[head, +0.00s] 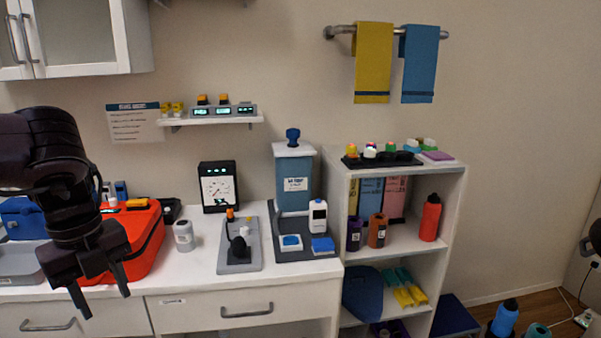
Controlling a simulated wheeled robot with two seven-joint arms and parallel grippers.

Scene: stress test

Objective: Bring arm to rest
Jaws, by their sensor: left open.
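My left gripper (104,296) hangs at the left of the head view, pointing down in front of the counter's front edge. Its two dark fingers are spread apart with nothing between them. The black left arm comes in from the left edge and hides part of the orange-red case (152,236) and the counter behind it. A small dark piece at the right edge may be part of my right arm, but no right gripper fingers show.
The white counter (190,275) holds a grey jar (184,236), a gauge box (217,187) and a blue dispenser (293,183). Drawer handles (247,311) stick out below. A white shelf unit (345,215) with bottles stands at right. The wall right of it is bare.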

